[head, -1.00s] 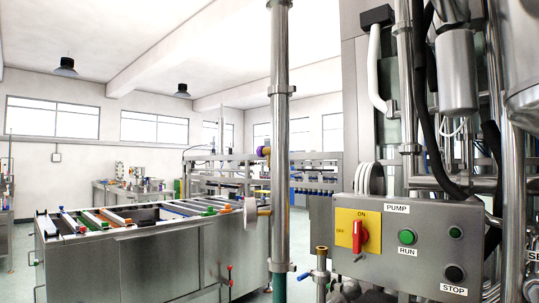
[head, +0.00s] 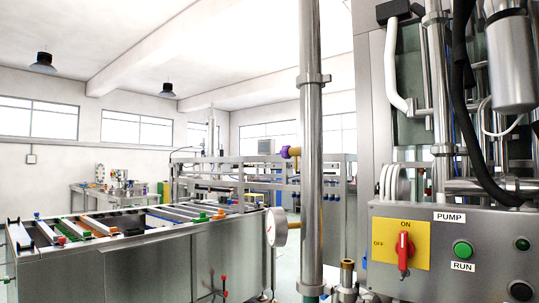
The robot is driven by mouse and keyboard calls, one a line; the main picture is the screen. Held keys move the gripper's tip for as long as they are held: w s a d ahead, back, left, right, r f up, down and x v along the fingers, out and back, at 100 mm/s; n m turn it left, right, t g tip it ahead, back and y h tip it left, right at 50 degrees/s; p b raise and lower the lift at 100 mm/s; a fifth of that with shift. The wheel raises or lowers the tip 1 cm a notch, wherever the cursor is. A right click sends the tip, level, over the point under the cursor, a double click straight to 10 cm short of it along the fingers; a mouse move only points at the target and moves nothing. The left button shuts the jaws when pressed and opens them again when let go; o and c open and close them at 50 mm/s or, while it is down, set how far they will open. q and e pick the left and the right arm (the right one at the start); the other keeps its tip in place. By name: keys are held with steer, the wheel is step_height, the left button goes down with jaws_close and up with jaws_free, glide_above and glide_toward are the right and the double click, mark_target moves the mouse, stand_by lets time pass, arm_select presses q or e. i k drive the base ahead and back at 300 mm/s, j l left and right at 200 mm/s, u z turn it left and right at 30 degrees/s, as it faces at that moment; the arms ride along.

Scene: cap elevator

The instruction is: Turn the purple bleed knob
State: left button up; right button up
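The purple bleed knob (head: 285,152) sits on a short brass fitting (head: 295,152) at the left side of a vertical steel pipe (head: 312,190), in the middle of the head view. It is small here, and its turned position cannot be told. Neither of my grippers shows in the head view.
A round gauge (head: 277,227) sticks out left from the same pipe, below the knob. A control box (head: 455,225) with a red switch and green button stands at the right. A steel bench (head: 130,265) with coloured parts fills the lower left. Window-lit wall behind.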

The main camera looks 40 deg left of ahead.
mark_target(284, 152)
steer(key=j+z, duration=0.15)
steer(key=j, duration=0.6)
steer(key=j+z, duration=0.15)
steer(key=j, duration=0.6)
steer(key=j+z, duration=0.1)
steer(key=j, duration=0.7)
steer(key=k+j+z, duration=0.15)
steer(key=j, duration=0.55)
